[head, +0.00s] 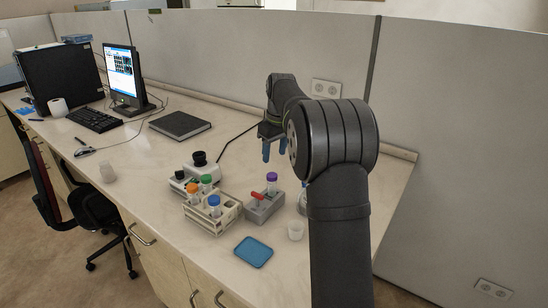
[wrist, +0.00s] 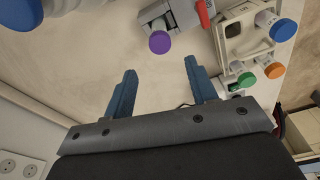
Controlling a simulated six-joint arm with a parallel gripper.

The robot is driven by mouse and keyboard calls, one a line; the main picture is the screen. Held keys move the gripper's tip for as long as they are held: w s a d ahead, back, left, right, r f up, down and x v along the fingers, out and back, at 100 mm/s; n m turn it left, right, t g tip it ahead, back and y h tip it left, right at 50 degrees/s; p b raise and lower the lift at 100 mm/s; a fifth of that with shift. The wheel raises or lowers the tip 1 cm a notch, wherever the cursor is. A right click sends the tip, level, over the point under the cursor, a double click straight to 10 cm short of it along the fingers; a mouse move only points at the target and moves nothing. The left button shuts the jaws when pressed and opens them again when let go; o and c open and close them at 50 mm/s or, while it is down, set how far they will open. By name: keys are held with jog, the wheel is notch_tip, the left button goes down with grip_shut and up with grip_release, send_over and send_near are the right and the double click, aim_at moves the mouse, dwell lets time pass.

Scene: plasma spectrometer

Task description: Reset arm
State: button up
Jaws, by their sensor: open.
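My gripper (head: 274,150) hangs above the bench at the back, near the grey partition, with its blue fingers pointing down. In the wrist view my gripper (wrist: 158,85) has its two blue fingers spread apart with nothing between them. A grey block (head: 262,206) holds a purple-capped tube (head: 271,177) and a red-handled item (head: 257,196), in front of my gripper. The purple cap (wrist: 160,42) also shows in the wrist view, beyond the fingers.
A small grey-white device (head: 197,168) with a black top stands behind the rack. A closed dark laptop (head: 180,125), keyboard (head: 95,120) and monitor (head: 123,72) are further left.

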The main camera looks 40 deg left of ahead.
aim_at(271, 175)
jog(key=f, duration=0.4)
jog(key=a+f, duration=0.1)
jog(key=f, duration=0.7)
jog(key=shift+w+a, duration=0.15)
jog(key=shift+a, duration=0.05)
notch_tip(271, 175, up, 2)
jog(key=shift+r, duration=0.9)
